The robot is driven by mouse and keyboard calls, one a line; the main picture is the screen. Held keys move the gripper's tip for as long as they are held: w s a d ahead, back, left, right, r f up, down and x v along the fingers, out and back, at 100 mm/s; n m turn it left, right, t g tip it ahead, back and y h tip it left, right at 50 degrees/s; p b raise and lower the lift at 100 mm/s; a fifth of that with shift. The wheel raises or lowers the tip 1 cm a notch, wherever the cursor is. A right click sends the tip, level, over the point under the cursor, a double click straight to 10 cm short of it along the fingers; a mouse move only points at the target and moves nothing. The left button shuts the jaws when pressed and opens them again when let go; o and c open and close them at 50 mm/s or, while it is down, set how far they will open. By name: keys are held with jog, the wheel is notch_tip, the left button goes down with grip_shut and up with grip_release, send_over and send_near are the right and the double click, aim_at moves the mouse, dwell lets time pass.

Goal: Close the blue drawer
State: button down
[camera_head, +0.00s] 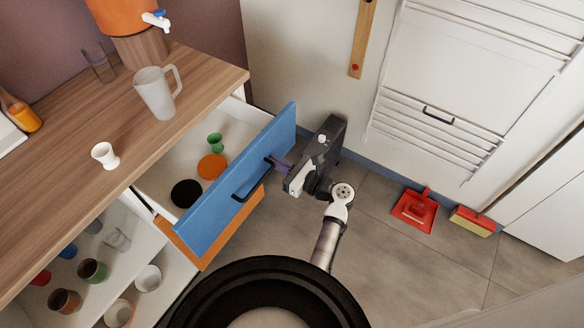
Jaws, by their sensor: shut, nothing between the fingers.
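The blue drawer (225,170) is pulled out from the wooden cabinet, so its white inside shows. Its dark handle (252,181) is on the front face. My gripper (276,163) is shut, with its fingertips at the upper right end of the handle, close to the blue front. I cannot tell whether the fingertips touch the front or the handle. Nothing shows between the fingers.
The open drawer holds a green cup (215,142), an orange disc (212,166) and a black round item (186,193). An orange drawer front (188,244) lies below. A frosted jug (158,92) stands on the counter (205,72). A red dustpan (414,210) lies on the floor at right.

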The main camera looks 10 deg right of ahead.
send_over(231, 148)
jog(key=shift+s+d, duration=0.45)
jog(key=shift+w+a, duration=0.35)
jog(key=shift+w, duration=0.05)
jog(key=shift+a+r, duration=0.1)
jog(key=shift+r, duration=0.1)
jog(key=shift+w+r, duration=0.1)
